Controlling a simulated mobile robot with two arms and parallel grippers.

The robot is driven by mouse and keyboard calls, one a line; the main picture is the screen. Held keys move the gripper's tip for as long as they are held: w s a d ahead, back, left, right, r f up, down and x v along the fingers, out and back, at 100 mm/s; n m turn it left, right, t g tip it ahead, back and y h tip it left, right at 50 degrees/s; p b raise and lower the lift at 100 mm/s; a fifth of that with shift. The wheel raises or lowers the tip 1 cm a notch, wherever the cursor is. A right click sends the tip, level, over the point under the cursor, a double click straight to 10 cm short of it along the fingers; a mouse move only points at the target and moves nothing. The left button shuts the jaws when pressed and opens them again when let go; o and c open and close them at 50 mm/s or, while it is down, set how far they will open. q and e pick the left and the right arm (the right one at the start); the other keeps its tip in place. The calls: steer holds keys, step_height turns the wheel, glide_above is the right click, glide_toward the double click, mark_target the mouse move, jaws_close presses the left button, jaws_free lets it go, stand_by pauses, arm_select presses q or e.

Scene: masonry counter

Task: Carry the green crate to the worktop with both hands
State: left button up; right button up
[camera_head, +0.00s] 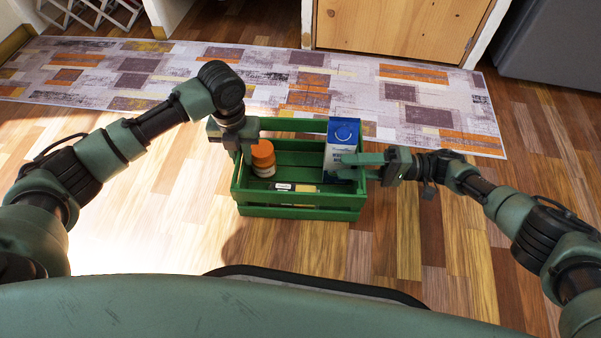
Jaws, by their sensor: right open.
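The green slatted crate (300,212) stands on the wooden floor in front of me. Inside it are an orange-capped jar (263,158) at the left, a blue and white milk carton (342,140) standing at the right, and a small dark flat item with a pale label (284,187) near the front. My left gripper (236,146) is at the crate's left end; its fingers are mostly hidden, so I cannot tell if it grips the wall. My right gripper (364,166) is at the right end, its fingers open, reaching over the rim beside the carton.
A patterned rug (190,62) lies on the floor behind the crate. A wooden cabinet door (400,25) and a grey appliance (555,45) stand at the back. Bare floor (400,235) is clear around the crate. The worktop is not recognisable in view.

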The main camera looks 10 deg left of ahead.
arm_select(q)
steer(key=shift+f, duration=0.2)
arm_select(e)
steer(key=shift+a, duration=0.25)
arm_select(q)
steer(key=c, duration=0.4)
arm_select(e)
steer(key=c, duration=0.4)
jaws_close()
stand_by(0.4)
arm_select(q)
steer(key=shift+r, duration=0.25)
arm_select(e)
steer(key=shift+r, duration=0.3)
